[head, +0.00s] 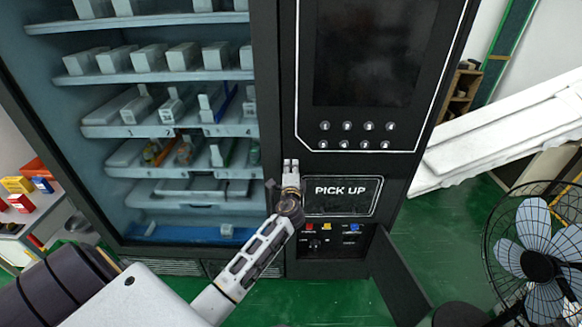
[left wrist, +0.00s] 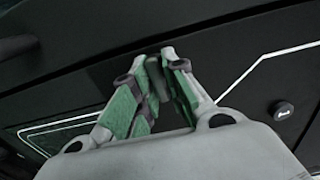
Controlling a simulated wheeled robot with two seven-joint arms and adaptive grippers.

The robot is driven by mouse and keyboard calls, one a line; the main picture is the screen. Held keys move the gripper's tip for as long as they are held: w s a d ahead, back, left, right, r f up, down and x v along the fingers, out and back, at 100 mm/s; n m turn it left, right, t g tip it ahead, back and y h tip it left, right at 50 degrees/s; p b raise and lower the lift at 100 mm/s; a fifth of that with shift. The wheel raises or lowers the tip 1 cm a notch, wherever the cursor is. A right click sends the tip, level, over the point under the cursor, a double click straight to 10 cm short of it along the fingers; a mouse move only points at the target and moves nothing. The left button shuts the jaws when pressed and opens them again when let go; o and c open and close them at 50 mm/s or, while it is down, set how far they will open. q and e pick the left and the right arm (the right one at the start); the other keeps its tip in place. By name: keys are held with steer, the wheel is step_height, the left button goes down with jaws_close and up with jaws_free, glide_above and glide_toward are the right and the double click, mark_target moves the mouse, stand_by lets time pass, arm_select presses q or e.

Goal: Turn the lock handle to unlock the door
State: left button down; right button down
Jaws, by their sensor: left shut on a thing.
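My left gripper (head: 291,166) reaches up to the black front of the vending machine (head: 280,60), at the strip between the glass door and the control panel. It is just left of the PICK UP flap (head: 342,194). In the left wrist view, the green-padded fingers of my left gripper (left wrist: 160,58) are closed around a narrow dark piece, the lock handle (left wrist: 155,75). The fingers hide most of the handle, so its angle cannot be told. The door (head: 165,215) with its shelves behind looks closed. My right gripper is out of view.
A small low compartment with coloured buttons (head: 326,228) has its black hatch (head: 400,275) swung open at the lower right. A standing fan (head: 540,250) is at the far right. A table with small boxes (head: 18,186) is at the left. Green floor (head: 450,235) shows between.

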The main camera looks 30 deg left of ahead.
arm_select(q)
steer(key=shift+f, duration=0.1)
stand_by(0.3)
steer(key=c, duration=1.5)
jaws_free()
steer(key=shift+s+d, duration=0.1)
steer(key=v, duration=1.2)
